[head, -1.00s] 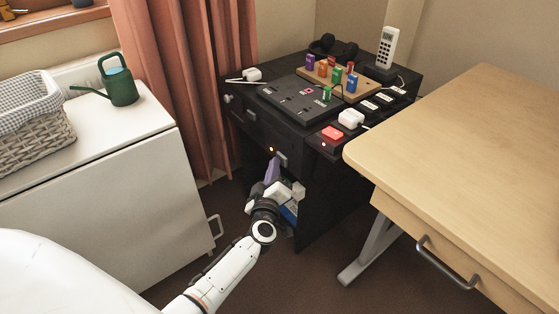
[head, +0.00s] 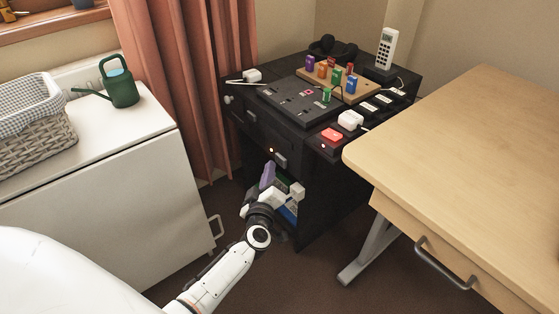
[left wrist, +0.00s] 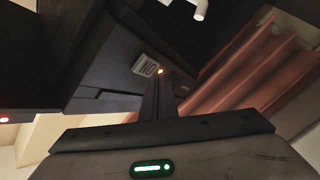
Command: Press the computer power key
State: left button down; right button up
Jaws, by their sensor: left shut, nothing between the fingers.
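A small grey plate (head: 281,161) is on the front of the black cabinet (head: 335,190), beside a small lit amber light (head: 271,150). In the left wrist view the plate (left wrist: 145,65) bears letters that look like "ON", and the amber light (left wrist: 160,71) glows next to it. Which part is the power key I cannot tell for sure. My left gripper (head: 268,167) is in front of the cabinet, just below the light. Its dark purplish fingers (left wrist: 157,84) are shut and empty, pointing towards the light. Contact cannot be made out. My right gripper is not in view.
On the cabinet top are a socket panel (head: 290,102), a wooden block board (head: 349,96), a red switch (head: 332,134) and a white plug (head: 351,120). A wooden desk (head: 470,150) stands right, a white cabinet (head: 90,190) left. Folders (head: 297,187) stand below the plate.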

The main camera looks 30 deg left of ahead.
pick_arm(q)
jog(key=s, duration=0.1)
jog(key=s+a+p, duration=0.1)
jog(key=s, duration=0.1)
jog(key=s+a, duration=0.1)
jog(key=shift+s+p, duration=0.35)
jog(key=shift+p, duration=0.05)
dwell(0.7)
